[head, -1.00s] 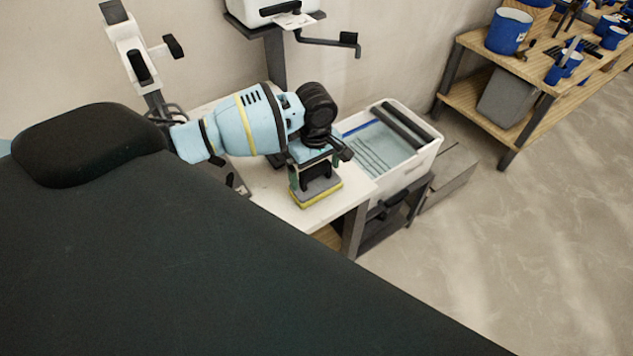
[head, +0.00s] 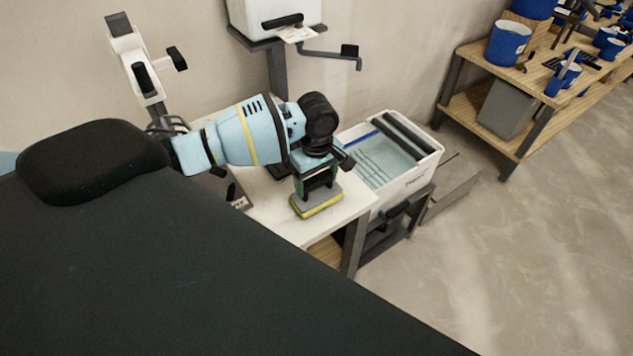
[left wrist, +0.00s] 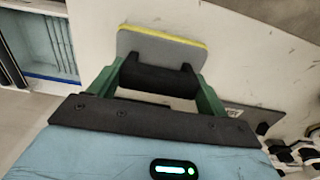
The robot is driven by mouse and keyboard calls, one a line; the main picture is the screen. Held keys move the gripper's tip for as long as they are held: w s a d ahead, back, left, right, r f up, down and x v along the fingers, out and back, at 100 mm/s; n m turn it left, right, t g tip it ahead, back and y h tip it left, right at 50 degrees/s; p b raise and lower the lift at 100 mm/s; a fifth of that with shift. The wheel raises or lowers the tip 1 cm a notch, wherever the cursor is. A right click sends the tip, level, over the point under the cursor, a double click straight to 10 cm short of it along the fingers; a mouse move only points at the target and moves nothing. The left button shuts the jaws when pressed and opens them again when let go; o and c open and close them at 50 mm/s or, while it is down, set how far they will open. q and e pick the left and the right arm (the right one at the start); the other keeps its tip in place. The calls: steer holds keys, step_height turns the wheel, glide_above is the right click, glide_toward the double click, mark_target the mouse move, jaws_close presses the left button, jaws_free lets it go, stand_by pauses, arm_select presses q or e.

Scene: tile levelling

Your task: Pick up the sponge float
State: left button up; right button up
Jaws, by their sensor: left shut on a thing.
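The sponge float (head: 316,204) has a grey plate edged in yellow sponge and a dark handle. In the head view it is at the white worktop, near its front right edge, sponge side down; I cannot tell whether it touches the top. My left gripper (head: 317,182) comes down on it from above, with its green fingers on either side of the handle and shut on it. In the left wrist view the plate (left wrist: 158,43) shows beyond the dark handle, which sits between the fingers (left wrist: 158,80). My right gripper is not in view.
The white worktop (head: 285,215) has bare room left of the float. A white wash tub (head: 405,183) with rollers stands close to its right. A wooden shelf (head: 470,100) with blue buckets stands at the back right. Open floor lies at the right.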

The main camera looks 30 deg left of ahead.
arm_select(q)
steer(key=shift+r, duration=0.55)
step_height(320, 180, up, 2)
steer(key=shift+r, duration=0.2)
steer(key=s+d+p, duration=0.1)
steer(key=s+d, duration=0.8)
steer(key=s, duration=0.3)
steer(key=shift+s+d+r+p, duration=0.35)
steer(key=shift+d+r+p, duration=0.05)
steer(key=shift+r, duration=0.05)
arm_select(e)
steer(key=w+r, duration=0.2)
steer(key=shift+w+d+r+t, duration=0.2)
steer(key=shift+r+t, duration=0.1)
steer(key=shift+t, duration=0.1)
arm_select(q)
step_height(320, 180, up, 10)
steer(key=w+a+m, duration=0.1)
steer(key=w+m, duration=0.1)
steer(key=m, duration=1.1)
steer(key=shift+a+m, duration=0.25)
steer(key=shift+m, duration=0.05)
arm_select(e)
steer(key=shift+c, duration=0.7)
arm_select(q)
steer(key=shift+w, duration=0.15)
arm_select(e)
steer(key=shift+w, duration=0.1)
